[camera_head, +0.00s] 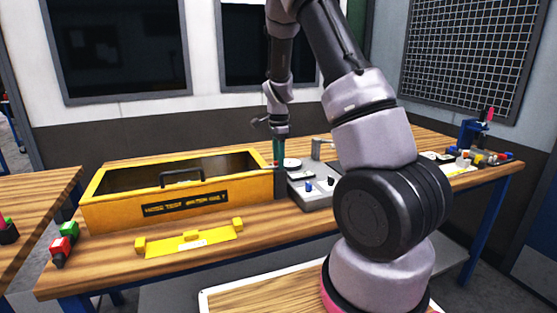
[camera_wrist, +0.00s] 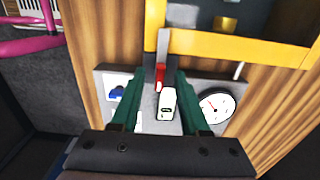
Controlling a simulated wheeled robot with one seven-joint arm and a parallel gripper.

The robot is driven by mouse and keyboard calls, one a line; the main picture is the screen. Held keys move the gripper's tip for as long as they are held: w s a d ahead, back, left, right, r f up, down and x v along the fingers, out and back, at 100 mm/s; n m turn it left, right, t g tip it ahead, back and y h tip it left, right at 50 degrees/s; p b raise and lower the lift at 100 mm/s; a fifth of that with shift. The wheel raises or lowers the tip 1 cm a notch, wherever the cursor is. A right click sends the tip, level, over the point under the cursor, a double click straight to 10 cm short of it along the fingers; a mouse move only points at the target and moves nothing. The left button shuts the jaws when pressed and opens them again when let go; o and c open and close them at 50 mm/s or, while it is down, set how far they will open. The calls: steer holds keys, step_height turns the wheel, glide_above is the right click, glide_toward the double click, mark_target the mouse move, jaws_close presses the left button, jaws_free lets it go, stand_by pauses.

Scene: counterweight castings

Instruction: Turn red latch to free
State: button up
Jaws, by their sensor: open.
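The red latch (camera_wrist: 159,77) shows in the wrist view as a small upright piece on a grey post, beside the corner of the yellow box (camera_wrist: 245,46). My gripper (camera_wrist: 160,84) has two green fingers, spread apart on either side of the latch, with a gap to each. I cannot tell how far above the latch the fingertips are. In the head view my gripper (camera_head: 278,156) points down at the right end of the yellow box (camera_head: 128,212), and the latch is mostly hidden there. A white tag-like piece (camera_wrist: 168,105) lies just below the latch in the wrist view.
A grey panel (camera_head: 318,199) with knobs and a round dial (camera_wrist: 215,107) sits right of the box. A yellow bracket (camera_head: 190,242) lies in front of the box. Several small items (camera_head: 480,158) are at far right.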

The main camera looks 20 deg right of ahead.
steer(key=shift+c, duration=0.3)
jaws_close()
